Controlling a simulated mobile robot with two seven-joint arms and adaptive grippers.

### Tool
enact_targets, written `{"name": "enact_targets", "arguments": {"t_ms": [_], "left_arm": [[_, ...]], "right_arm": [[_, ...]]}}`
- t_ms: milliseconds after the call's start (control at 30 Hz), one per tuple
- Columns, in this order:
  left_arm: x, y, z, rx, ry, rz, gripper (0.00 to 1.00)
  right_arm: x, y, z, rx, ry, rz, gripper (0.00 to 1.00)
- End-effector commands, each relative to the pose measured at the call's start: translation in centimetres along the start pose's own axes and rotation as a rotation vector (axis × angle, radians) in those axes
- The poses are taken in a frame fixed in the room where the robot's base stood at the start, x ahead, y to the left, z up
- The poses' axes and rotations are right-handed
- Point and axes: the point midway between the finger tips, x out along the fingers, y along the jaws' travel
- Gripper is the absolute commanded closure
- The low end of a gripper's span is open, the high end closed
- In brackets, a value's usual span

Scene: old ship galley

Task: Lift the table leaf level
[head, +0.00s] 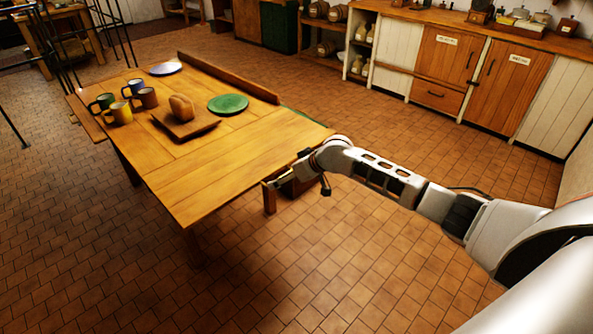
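The wooden table (190,150) stands left of centre in the head view. Its near end section (235,165), which looks like the leaf, appears roughly flush with the rest of the top; a small tilt cannot be ruled out. My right gripper (284,183) is at the right side of this near end, at or just below the edge, beside a short wooden upright (269,198). Its fingers are small and partly hidden, so neither opening nor contact is clear. My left gripper is not in view.
Several enamel mugs (120,113), a loaf (181,107) on a wooden board (200,128), a green plate (228,104) and a blue-grey plate (164,69) are on the table. Cabinets (447,62) line the back right. The tiled floor (390,280) in front is clear.

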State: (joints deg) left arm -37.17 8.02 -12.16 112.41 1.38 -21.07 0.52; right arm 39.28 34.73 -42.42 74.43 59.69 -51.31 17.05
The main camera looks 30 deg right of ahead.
Motion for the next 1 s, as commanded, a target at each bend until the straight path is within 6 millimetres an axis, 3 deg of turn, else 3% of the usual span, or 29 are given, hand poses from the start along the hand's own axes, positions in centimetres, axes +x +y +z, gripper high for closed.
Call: {"name": "enact_targets", "arguments": {"t_ms": [200,400,1000], "left_arm": [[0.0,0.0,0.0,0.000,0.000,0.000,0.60],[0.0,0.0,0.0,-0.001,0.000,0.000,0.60],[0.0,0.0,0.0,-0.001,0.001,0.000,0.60]], "right_arm": [[-3.4,0.0,-0.1,-0.002,0.002,0.000,0.00],[-5.1,0.0,-0.2,0.000,0.003,0.000,0.00],[-5.3,-0.2,-0.1,0.000,0.003,-0.002,0.00]]}}
